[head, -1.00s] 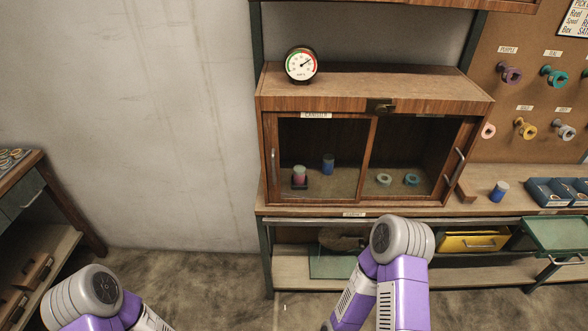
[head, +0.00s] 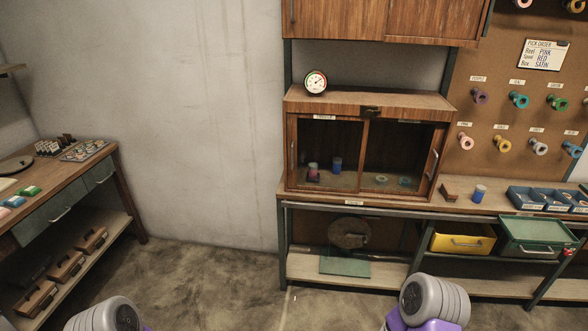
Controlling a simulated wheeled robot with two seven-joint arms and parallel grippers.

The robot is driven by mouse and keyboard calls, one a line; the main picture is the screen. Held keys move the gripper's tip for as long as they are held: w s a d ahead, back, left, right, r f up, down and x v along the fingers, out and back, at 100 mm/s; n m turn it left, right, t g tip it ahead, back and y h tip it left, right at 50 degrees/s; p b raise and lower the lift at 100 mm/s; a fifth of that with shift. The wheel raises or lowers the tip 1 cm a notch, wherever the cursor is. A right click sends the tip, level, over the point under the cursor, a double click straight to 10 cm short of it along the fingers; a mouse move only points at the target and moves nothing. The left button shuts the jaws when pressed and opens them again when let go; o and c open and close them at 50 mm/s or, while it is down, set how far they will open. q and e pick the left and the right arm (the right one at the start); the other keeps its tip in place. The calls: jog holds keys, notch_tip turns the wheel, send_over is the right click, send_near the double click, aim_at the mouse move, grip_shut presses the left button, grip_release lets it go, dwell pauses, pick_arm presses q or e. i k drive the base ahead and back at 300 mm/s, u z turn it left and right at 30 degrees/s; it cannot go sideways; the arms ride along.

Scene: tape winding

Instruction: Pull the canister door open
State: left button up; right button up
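The wooden cabinet (head: 365,102) stands on the workbench. Its left door (head: 291,172), under the small label (head: 324,117), looks shut, with a vertical handle (head: 292,153) at its left edge. Through its front I see a pink-and-white canister (head: 313,171) and a blue canister (head: 337,165). The right compartment holds a pale ring (head: 381,179) and a teal ring (head: 405,181). A second handle (head: 434,165) is at the cabinet's right edge. Only upper parts of my arms show at the bottom edge, well below the cabinet; both grippers are out of view.
A round gauge (head: 315,82) stands on the cabinet. Blue bins (head: 527,199) and a blue-and-white canister (head: 479,193) sit to its right. Below are a yellow bin (head: 462,239) and a green bin (head: 540,236). A side bench (head: 122,187) stands left. The floor (head: 215,275) between is clear.

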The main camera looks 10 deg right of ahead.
aim_at(292, 118)
jog(key=u, duration=0.6)
jog(key=i, duration=0.65)
jog(key=u, duration=0.6)
jog(key=i, duration=0.85)
jog(key=z, duration=0.3)
